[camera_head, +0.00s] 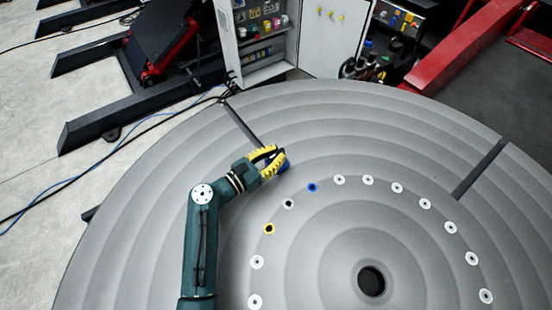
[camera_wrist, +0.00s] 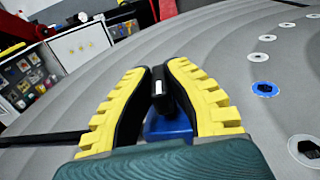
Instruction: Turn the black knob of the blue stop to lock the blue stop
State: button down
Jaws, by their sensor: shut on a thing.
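My gripper (camera_head: 268,161) is over the grey round table (camera_head: 330,120), at the blue stop (camera_head: 285,165). In the wrist view, the yellow fingers of my gripper (camera_wrist: 158,78) close on both sides of the black knob (camera_wrist: 167,100). The knob has a pale mark on its near face. The blue body of the stop (camera_wrist: 168,127) shows below the knob, between the fingers; its lower part is hidden by my gripper. The knob is mostly hidden in the head view.
A ring of white-rimmed holes runs around the table centre, with one blue-rimmed hole (camera_head: 312,188) and one yellow-rimmed hole (camera_head: 269,229). A dark slot (camera_head: 243,125) lies beyond my gripper. An open cabinet (camera_head: 262,35) and a red beam (camera_head: 475,45) stand behind the table.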

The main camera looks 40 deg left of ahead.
jog(key=shift+d+f+m+h+b, duration=0.1)
jog(key=shift+m+h+b, duration=0.5)
jog(key=shift+h, duration=0.3)
jog(key=c, duration=1)
grip_release()
jog(key=shift+w+d, duration=0.1)
jog(key=shift+c, duration=0.2)
jog(key=s, duration=0.4)
jog(key=s+a, duration=0.1)
jog(key=s, duration=0.3)
jog(key=s+a, duration=0.1)
jog(key=s, duration=0.2)
jog(key=shift+s+a, duration=0.15)
jog(key=shift+s, duration=0.25)
